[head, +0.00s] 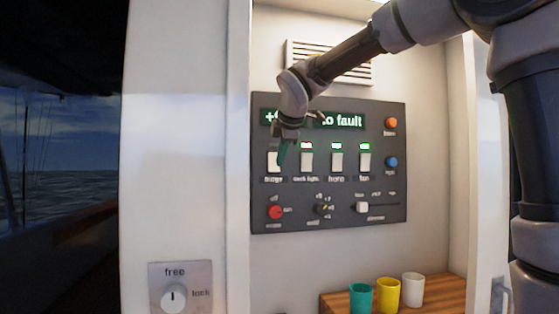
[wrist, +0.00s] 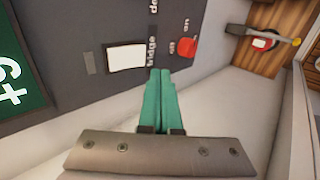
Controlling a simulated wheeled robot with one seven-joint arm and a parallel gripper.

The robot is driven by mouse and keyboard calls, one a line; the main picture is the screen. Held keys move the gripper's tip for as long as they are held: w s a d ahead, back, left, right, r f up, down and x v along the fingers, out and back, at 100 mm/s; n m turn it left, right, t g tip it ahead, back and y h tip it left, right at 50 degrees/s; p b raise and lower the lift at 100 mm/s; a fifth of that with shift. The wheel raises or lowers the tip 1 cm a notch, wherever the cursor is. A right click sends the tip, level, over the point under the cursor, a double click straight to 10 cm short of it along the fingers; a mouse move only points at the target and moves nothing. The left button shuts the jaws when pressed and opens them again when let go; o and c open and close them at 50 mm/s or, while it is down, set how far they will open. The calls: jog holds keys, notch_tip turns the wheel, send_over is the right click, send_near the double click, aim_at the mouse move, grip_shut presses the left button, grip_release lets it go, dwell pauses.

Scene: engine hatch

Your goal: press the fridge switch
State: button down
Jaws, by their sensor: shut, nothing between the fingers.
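The fridge switch (head: 272,163) is the white rocker at the left end of the switch row on the dark panel (head: 330,215). It also shows in the wrist view (wrist: 126,57), with its label partly visible beside it. A small grey rectangle (wrist: 89,63) beside it looks unlit. My gripper (head: 281,160) hangs in front of the switch's right edge in the head view. Its green fingers (wrist: 161,72) are shut and empty, and their tips lie just beside the switch in the wrist view. I cannot tell whether they touch the panel.
Deck light (head: 306,162), horn (head: 336,162) and fan (head: 364,162) switches stand to the right, with green lights above. A red knob (head: 275,212) sits below. A green display (head: 345,121) is partly hidden by my gripper. Cups stand on a wooden shelf (head: 440,292) at lower right.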

jog(key=s+d+r, duration=0.2)
jog(key=s+r, duration=0.1)
jog(key=s, duration=0.3)
jog(key=shift+s+r, duration=0.3)
